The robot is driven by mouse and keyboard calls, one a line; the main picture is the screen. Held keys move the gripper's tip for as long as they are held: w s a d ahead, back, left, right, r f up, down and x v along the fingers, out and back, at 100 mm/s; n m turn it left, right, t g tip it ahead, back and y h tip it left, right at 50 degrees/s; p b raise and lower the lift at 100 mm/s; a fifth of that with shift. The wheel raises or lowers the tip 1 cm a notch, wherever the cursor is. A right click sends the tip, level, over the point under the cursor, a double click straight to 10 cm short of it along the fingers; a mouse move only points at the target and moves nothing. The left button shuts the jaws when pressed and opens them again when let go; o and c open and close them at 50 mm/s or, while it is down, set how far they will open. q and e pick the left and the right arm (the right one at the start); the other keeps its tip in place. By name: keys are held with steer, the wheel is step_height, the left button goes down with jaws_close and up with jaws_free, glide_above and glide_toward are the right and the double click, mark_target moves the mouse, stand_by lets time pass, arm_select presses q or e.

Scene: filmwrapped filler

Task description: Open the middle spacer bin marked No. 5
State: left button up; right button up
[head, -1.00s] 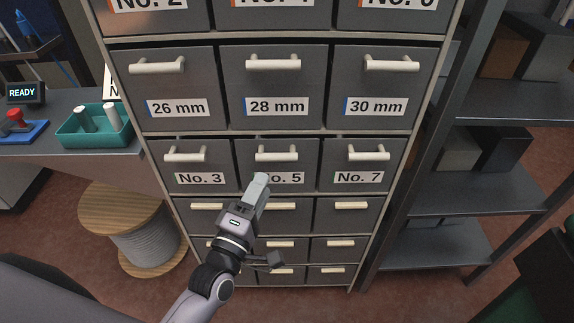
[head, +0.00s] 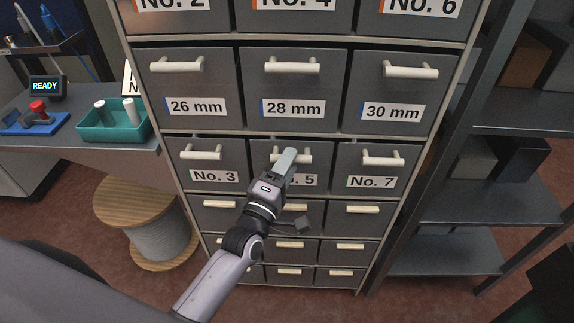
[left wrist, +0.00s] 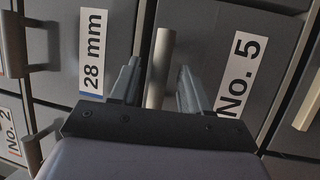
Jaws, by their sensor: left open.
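The No. 5 bin (head: 323,168) is a grey drawer front in the middle column, between No. 3 and No. 7, and looks closed. Its white bar handle (head: 302,157) is partly hidden behind my gripper. My left gripper (head: 286,159) is in front of it, covering part of the label. In the left wrist view, my left gripper (left wrist: 156,82) is open, with the pale handle (left wrist: 161,60) showing between its two fingers. The No. 5 label (left wrist: 240,75) lies to the right there. I cannot tell whether the fingers touch the handle. My right gripper is not in view.
The 28 mm drawer (head: 293,85) is directly above, and smaller drawers are below. A bench with a teal tray (head: 112,134) and a cable spool (head: 150,235) stand left. Open metal shelves (head: 470,195) stand right of the cabinet.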

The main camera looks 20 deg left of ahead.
arm_select(q)
jaws_close()
steer(key=s+d+f+m+t+h+b, duration=0.2)
steer(key=s+f+m+t+h+b, duration=0.2)
steer(key=b, duration=1.3)
steer(key=s+f+m+t, duration=0.1)
steer(key=s+f, duration=0.1)
steer(key=s, duration=0.1)
steer(key=shift+s+f+t, duration=0.15)
steer(key=shift+f+t, duration=0.15)
steer(key=shift+t, duration=0.1)
